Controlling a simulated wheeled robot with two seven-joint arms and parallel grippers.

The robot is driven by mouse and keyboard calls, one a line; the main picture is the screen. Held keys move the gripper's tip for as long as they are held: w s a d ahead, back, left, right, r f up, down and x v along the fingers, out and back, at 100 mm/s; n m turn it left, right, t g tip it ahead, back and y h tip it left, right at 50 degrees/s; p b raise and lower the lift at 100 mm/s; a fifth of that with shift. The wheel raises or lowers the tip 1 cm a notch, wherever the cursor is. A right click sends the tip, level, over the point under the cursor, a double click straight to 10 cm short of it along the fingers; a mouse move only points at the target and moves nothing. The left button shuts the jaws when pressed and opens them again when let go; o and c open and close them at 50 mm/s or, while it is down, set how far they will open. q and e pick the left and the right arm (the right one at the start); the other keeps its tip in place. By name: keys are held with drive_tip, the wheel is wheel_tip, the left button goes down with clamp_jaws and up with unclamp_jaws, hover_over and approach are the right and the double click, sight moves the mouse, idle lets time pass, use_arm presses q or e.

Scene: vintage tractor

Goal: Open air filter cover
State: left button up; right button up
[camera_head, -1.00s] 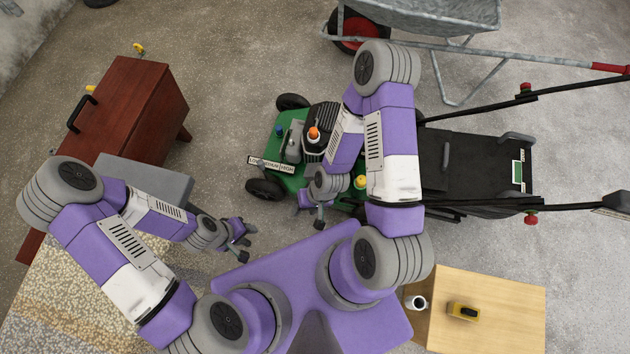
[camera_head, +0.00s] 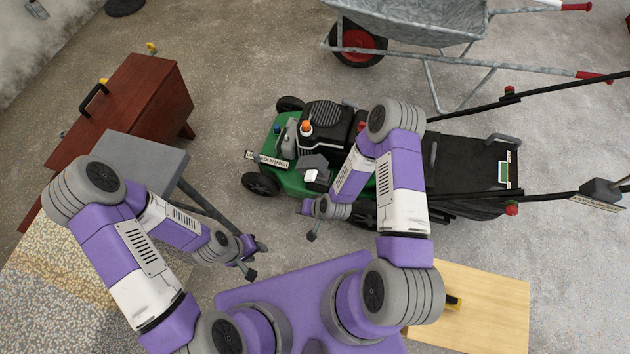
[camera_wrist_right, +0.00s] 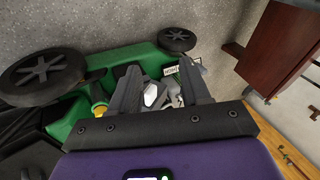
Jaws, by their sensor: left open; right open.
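The green mower (camera_head: 289,180) stands ahead of me, with a black engine top (camera_head: 325,115) and an orange cap (camera_head: 306,126). On its near side, a dark grey part (camera_head: 313,161) sits above a white piece (camera_head: 311,176); I cannot tell for sure whether this is the air filter cover. My right gripper (camera_head: 309,222) is open at the mower's near side. In the right wrist view, my right gripper (camera_wrist_right: 162,88) shows spread fingers, with a grey and white part (camera_wrist_right: 152,95) seen between them. My left gripper (camera_head: 256,258) is open and empty, away from the mower.
A grey wheelbarrow (camera_head: 415,20) stands behind the mower. A red-brown wooden chest (camera_head: 150,95) and a grey-topped stand (camera_head: 135,155) are at left. A light wooden table (camera_head: 490,310) is at lower right.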

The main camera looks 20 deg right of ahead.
sight(310, 181)
drive_tip(key=w+d+f+m+t+h, duration=0.1)
drive_tip(key=w+f+m+t+h, duration=0.1)
drive_tip(key=w+f+m+t, duration=0.1)
drive_tip(key=w+d+f+m+t+h+b, duration=0.1)
drive_tip(key=w+f+m+t+h, duration=0.1)
drive_tip(key=w+f+m+t, duration=0.1)
drive_tip(key=w+d+f+m+t+h, duration=0.2)
drive_tip(key=w+f+m+t+h, duration=0.1)
drive_tip(key=w+f+t, duration=0.1)
drive_tip(key=shift+w+f+t+b, duration=0.2)
drive_tip(key=shift+w+f, duration=0.2)
drive_tip(key=shift+f, duration=0.3)
drive_tip(key=shift+w+f+t+b, duration=0.1)
drive_tip(key=shift+w+f+b, duration=0.2)
drive_tip(key=shift+f, duration=0.35)
drive_tip(key=shift+w+d+m+h, duration=0.15)
drive_tip(key=shift+d+m+h, duration=0.05)
drive_tip(key=shift+m+h, duration=0.1)
drive_tip(key=b+x, duration=0.2)
drive_tip(key=x, duration=0.4)
drive_tip(key=shift+b, duration=0.35)
drive_tip(key=shift+w+d+f, duration=0.15)
drive_tip(key=shift+w+d, duration=0.05)
drive_tip(key=shift+w, duration=0.4)
clamp_jaws()
